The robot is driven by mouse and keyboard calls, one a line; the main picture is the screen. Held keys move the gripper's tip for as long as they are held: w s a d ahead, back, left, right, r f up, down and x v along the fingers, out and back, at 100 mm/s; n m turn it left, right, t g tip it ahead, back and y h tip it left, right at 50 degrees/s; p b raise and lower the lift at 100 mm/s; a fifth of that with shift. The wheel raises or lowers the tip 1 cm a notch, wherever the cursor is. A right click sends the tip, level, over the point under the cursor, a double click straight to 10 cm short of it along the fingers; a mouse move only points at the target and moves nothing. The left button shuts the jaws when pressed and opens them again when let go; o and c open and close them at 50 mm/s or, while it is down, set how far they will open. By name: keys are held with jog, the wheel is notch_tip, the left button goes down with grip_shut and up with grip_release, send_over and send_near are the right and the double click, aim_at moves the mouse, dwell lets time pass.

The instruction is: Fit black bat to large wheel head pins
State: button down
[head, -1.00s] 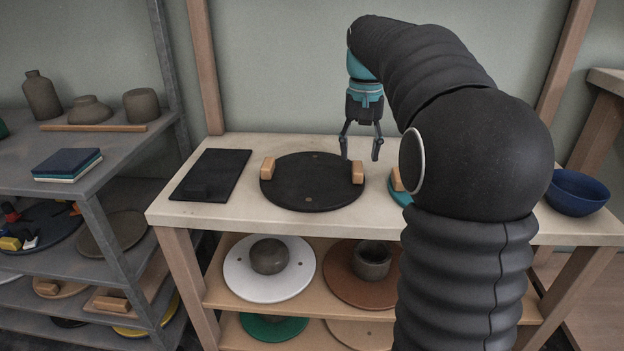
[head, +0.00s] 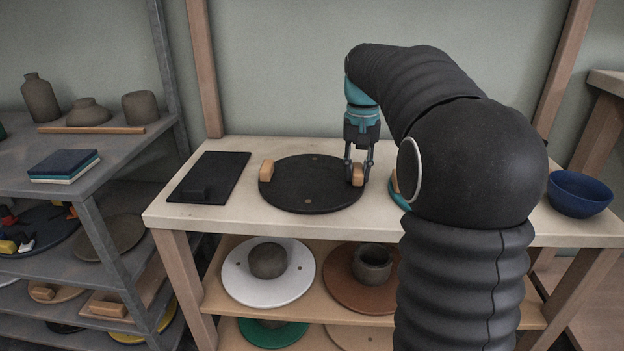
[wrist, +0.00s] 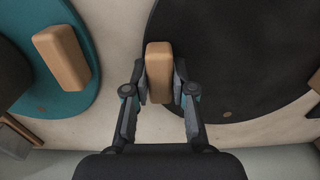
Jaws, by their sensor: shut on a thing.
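The black bat (head: 302,188) is a round black disc lying flat on the pale table. It has two wooden blocks near its rim and small pin holes. My gripper (head: 358,172) is lowered at the bat's right edge and is shut on the right wooden block (head: 357,175). In the wrist view the fingers touch both sides of this block (wrist: 158,72), and the black bat (wrist: 235,50) spreads to the right. The left block (head: 267,171) is free. I cannot make out the large wheel head or its pins for certain.
A teal disc (wrist: 60,20) with a wooden block lies beside the bat, mostly hidden behind my arm in the head view. A black slab (head: 210,178) lies left of the bat. A blue bowl (head: 578,192) stands at right. Discs and pots fill the lower shelf (head: 212,300).

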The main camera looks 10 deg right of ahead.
notch_tip(320, 180, up, 10)
jog(key=p, duration=0.3)
dwell(0.3)
dwell(1.8)
